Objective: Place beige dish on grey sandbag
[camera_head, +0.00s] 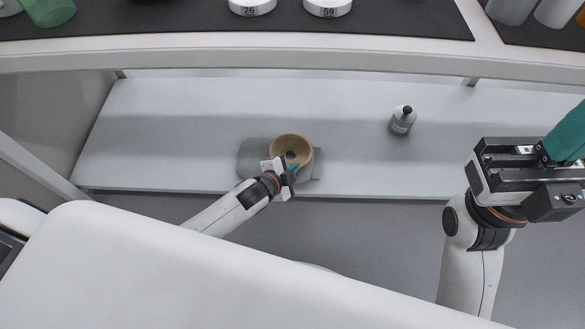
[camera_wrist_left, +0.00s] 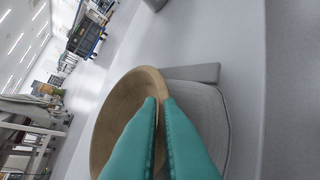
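The beige dish (camera_head: 288,143) is a round bowl over the grey sandbag (camera_head: 254,158) on the white lower shelf. A dark spot shows inside the dish. In the left wrist view the dish (camera_wrist_left: 120,105) is tilted against the picture, with the sandbag (camera_wrist_left: 207,108) right behind it. My left gripper (camera_head: 292,170) is at the dish's near rim. Its teal fingers (camera_wrist_left: 160,102) are closed with the rim between them. I cannot tell whether the dish rests on the sandbag or hangs just above it. My right gripper (camera_head: 570,135) is at the right edge, its fingertips cut off.
A grey bottle with a black cap (camera_head: 402,121) stands on the lower shelf (camera_head: 200,110) to the right. The upper shelf's front edge (camera_head: 270,54) runs above, with white numbered discs (camera_head: 327,7) and a green cup (camera_head: 48,11) on its dark mat. The shelf between sandbag and bottle is clear.

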